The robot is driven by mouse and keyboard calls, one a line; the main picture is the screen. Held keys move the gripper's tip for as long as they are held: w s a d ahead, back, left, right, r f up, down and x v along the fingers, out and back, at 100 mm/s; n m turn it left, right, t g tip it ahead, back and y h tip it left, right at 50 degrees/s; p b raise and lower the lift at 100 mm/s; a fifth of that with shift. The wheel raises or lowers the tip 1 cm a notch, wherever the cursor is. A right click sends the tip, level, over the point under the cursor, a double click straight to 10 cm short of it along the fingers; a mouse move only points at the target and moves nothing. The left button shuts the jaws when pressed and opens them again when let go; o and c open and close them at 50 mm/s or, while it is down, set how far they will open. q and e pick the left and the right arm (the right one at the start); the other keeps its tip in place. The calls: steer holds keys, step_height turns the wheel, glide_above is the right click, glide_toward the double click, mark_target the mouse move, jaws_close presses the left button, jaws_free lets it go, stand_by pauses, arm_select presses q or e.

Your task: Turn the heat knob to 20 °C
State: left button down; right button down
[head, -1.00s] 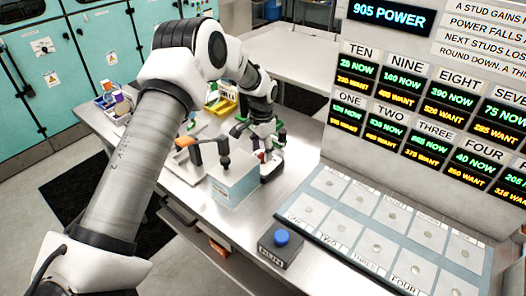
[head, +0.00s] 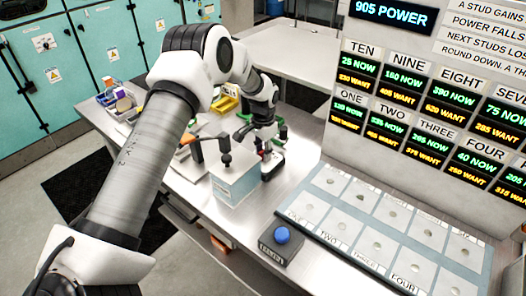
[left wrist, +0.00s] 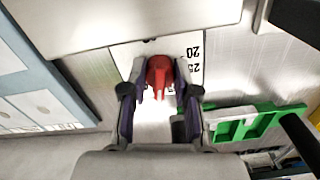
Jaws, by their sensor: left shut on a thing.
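The heat knob (left wrist: 160,75) is red and shows between the fingers of my left gripper (left wrist: 159,92) in the left wrist view. The fingers are shut on it from both sides. A white dial plate (left wrist: 188,48) lies beside it, with the printed marks 20 and 25 to the right of the knob. I cannot tell which mark the knob points to. In the head view, my left gripper (head: 267,152) is low over the bench, behind a pale blue box, and the knob is too small to make out.
The pale blue box (head: 236,182) stands just in front of the gripper. A black box with a blue button (head: 282,236) and a stud panel (head: 318,210) lie nearer. A green part (left wrist: 255,122) lies right of the gripper. Bins (head: 120,103) stand at the left.

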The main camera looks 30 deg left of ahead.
arm_select(q)
steer(key=n+p, duration=0.1)
steer(key=n, duration=0.4)
steer(key=shift+d+n, duration=0.1)
steer(key=shift+n, duration=0.3)
steer(key=n+p, duration=0.1)
steer(key=n, duration=0.5)
steer(key=shift+p, duration=0.3)
steer(key=n+p, duration=0.1)
steer(key=n, duration=0.5)
steer(key=shift+d+f+n, duration=0.1)
steer(key=shift+n, duration=0.3)
steer(key=n+p, duration=0.1)
steer(key=n, duration=0.3)
steer(key=shift+n, duration=0.4)
steer(key=shift+f, duration=0.1)
steer(key=c, duration=1.1)
jaws_free()
steer(key=shift+o, duration=1.2)
steer(key=shift+w, duration=0.1)
